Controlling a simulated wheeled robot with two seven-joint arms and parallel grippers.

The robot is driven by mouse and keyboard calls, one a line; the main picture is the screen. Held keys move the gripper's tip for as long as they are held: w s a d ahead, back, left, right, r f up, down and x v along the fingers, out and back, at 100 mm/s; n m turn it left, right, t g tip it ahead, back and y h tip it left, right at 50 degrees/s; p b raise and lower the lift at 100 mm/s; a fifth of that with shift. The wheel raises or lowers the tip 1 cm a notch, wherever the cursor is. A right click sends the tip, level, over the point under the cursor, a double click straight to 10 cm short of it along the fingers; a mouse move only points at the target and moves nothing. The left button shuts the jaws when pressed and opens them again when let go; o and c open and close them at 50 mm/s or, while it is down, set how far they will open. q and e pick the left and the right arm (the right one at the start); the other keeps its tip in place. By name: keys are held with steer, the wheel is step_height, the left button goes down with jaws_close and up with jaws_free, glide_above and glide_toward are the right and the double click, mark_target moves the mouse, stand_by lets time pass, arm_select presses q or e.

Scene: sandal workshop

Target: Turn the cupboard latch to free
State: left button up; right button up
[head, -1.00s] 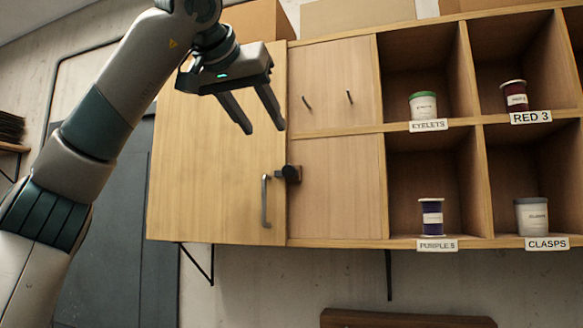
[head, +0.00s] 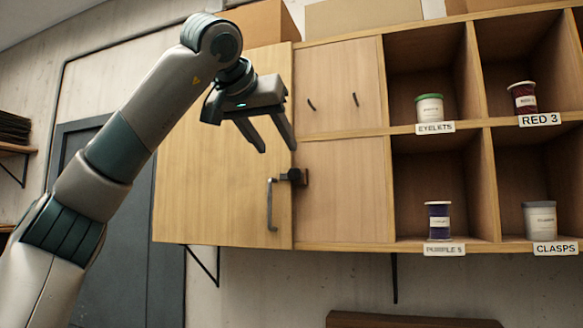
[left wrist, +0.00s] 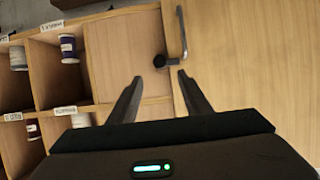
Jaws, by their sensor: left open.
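The cupboard latch (head: 293,176) is a small black knob at the right edge of the closed wooden cupboard door (head: 215,160). A grey bar handle (head: 271,204) hangs on the door just left of it. My left gripper (head: 279,148) is open and empty, with its fingers pointing down a little above the latch in the head view. In the left wrist view the latch (left wrist: 159,61) lies just past the gap between the fingertips (left wrist: 160,77). The fingers appear apart from it. My right gripper is not in view.
Open cubbies right of the door hold an eyelets tub (head: 429,109), a red spool (head: 522,98), a purple spool (head: 438,220) and a clasps tub (head: 540,220). Two dark pegs (head: 356,100) stick out of the panel above the latch. Cardboard boxes (head: 362,14) stand on top.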

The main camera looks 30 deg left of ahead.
mark_target(293, 173)
arm_select(q)
steer(key=p+x, duration=0.3)
steer(key=x, duration=0.8)
steer(key=shift+w+a+f, duration=0.1)
steer(key=shift+w+a, duration=0.05)
steer(key=shift+w, duration=0.25)
steer(key=c, duration=1)
